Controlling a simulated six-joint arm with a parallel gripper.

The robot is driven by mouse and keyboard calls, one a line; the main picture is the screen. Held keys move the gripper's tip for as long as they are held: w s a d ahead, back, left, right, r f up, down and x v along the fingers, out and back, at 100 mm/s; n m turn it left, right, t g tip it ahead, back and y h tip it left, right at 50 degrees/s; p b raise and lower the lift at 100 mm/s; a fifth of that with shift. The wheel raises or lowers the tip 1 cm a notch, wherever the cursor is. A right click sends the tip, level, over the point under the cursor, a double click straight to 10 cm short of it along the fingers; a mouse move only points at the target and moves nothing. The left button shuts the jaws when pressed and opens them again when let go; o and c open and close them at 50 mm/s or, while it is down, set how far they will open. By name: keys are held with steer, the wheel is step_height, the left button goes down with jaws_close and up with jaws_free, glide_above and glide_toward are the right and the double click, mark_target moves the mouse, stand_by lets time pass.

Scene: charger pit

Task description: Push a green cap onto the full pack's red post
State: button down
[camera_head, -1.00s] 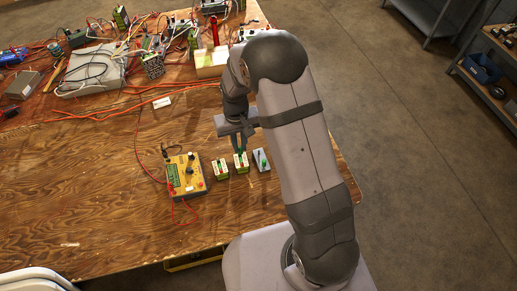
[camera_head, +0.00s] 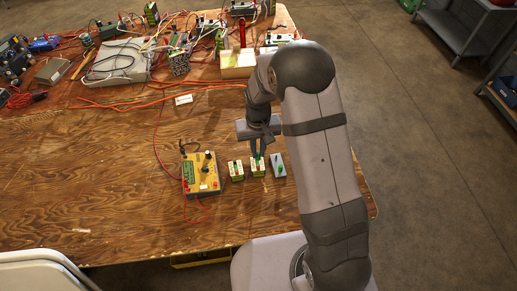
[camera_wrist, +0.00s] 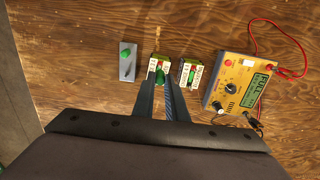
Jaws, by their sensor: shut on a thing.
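My gripper (camera_wrist: 161,82) is shut on a green cap (camera_wrist: 160,76) at the middle pack (camera_wrist: 164,63). The cap is over the pack's near part in the wrist view; I cannot tell whether it is seated. This pack also shows below my gripper in the head view (camera_head: 257,168). The other pack (camera_wrist: 190,72) stands beside it, with green on top. A grey block (camera_wrist: 127,68) holds another green cap (camera_wrist: 125,53). The yellow meter (camera_wrist: 229,92) has a display reading FULL.
Red leads (camera_wrist: 287,70) run from the meter across the wood table (camera_head: 115,175). Cables, boxes and a grey case (camera_head: 118,60) crowd the back. The table's right edge lies just beyond my arm.

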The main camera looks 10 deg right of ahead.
mark_target(258, 159)
steer(key=shift+f+b, duration=1.7)
steer(key=shift+f, duration=0.95)
steer(key=shift+f, duration=0.25)
stand_by(0.4)
steer(key=c, duration=1.7)
jaws_free()
steer(key=shift+o, duration=1.1)
steer(key=shift+r, duration=0.15)
steer(key=shift+r+p, duration=3.05)
steer(key=shift+r, duration=0.6)
